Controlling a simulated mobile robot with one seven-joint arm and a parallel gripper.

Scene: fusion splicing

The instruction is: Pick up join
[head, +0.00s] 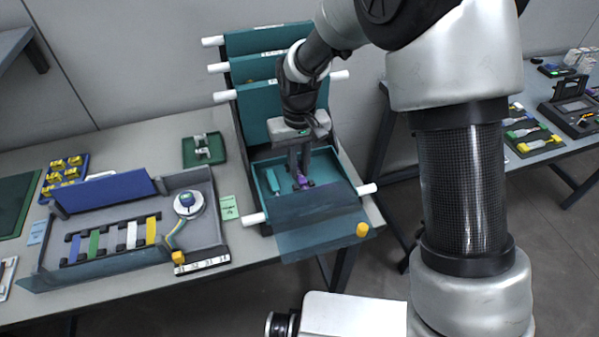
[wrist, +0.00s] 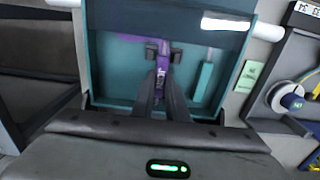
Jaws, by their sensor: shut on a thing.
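The join appears to be a slim purple piece with dark ends (head: 303,181), low in the open teal tray (head: 322,160) of the rack. My gripper (head: 299,172) reaches down into this tray, its fingers shut on the purple piece. In the wrist view the purple join (wrist: 160,76) stands between the two dark fingertips (wrist: 160,92), with a dark block to each side of its upper end. The fingers hide part of it. I cannot tell whether it still touches the tray floor.
A teal stick (head: 272,180) lies left of the join in the same tray. More teal trays (head: 262,68) with white rod ends rise behind. To the left, a grey work tray (head: 105,265) holds coloured strips and a white spool (head: 189,204). Another table stands at right.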

